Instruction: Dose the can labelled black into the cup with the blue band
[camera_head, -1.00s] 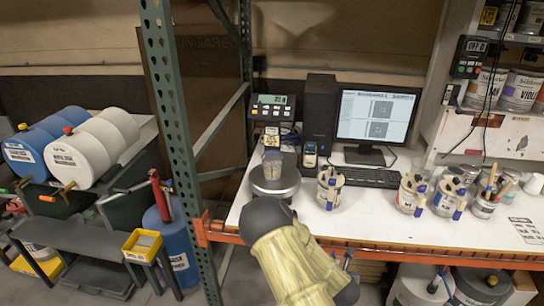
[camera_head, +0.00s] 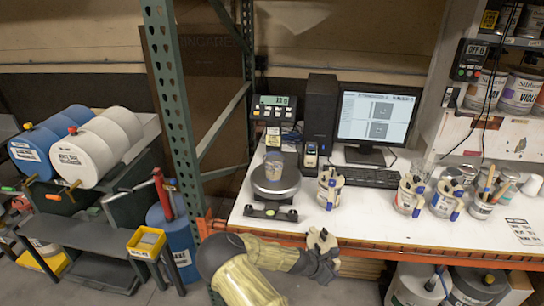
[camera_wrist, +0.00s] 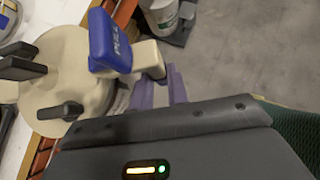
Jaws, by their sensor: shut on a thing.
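My gripper (camera_head: 322,264) is at the table's front edge, right of the scale. In the wrist view its purple-grey fingers (camera_wrist: 170,88) are shut on a cream block on the side of a can (camera_wrist: 52,92). The can has a cream lid, black knobs and a blue handle (camera_wrist: 110,42) marked PULL. Its lid also shows in the head view (camera_head: 321,239), over the orange edge beam. I see no colour name on it. A small clear cup (camera_head: 273,163) stands on the round scale (camera_head: 275,187); its band is too small to make out.
Several similar cans stand on the table: one (camera_head: 330,188) behind my gripper, more at the right (camera_head: 410,195). A green post (camera_head: 178,120) rises left of the scale. A monitor (camera_head: 377,117) and keyboard (camera_head: 372,178) stand behind. The table's front middle is clear.

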